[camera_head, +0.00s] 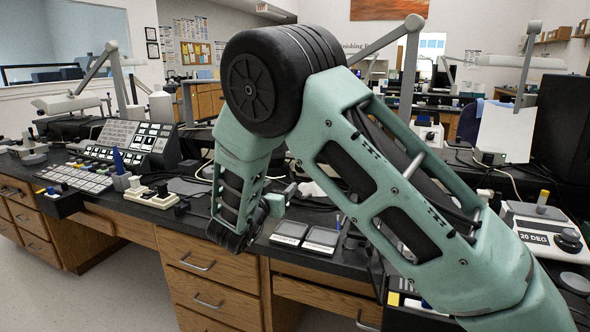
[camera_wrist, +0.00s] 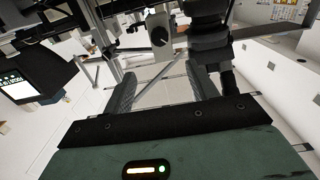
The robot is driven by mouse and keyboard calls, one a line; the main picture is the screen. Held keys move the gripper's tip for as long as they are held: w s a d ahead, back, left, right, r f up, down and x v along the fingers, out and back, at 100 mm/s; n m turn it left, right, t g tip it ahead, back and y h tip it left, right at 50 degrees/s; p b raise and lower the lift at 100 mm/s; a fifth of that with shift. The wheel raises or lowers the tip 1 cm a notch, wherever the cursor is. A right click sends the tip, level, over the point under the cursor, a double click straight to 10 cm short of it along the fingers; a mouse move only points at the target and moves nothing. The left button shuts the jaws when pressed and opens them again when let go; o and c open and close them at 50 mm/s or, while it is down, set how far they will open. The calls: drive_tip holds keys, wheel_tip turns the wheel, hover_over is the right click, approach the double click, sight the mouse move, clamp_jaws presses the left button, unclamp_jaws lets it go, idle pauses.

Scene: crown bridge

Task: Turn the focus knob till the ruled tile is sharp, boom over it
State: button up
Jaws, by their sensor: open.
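My gripper (camera_wrist: 163,82) shows in the wrist view with its two fingers apart and nothing between them. Beyond the fingertips is a pale block with a dark round knob (camera_wrist: 159,37), which looks like the focus knob; the gripper is apart from it. In the head view my arm reaches over the bench, and its forearm hides much of the middle, with the gripper (camera_head: 288,193) small and partly hidden. I cannot make out the ruled tile or tell where the boom stands over it.
A lit screen (camera_wrist: 18,84) is at the left of the wrist view. On the dark bench are a button console (camera_head: 130,140), a keypad (camera_head: 75,178), two flat grey plates (camera_head: 290,232) (camera_head: 322,238) and a "20 DEG" device (camera_head: 540,232). Floor at the lower left is clear.

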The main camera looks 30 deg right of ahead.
sight(300, 166)
drive_tip(key=x, duration=1.5)
drive_tip(key=shift+p, duration=0.35)
drive_tip(key=c, duration=1)
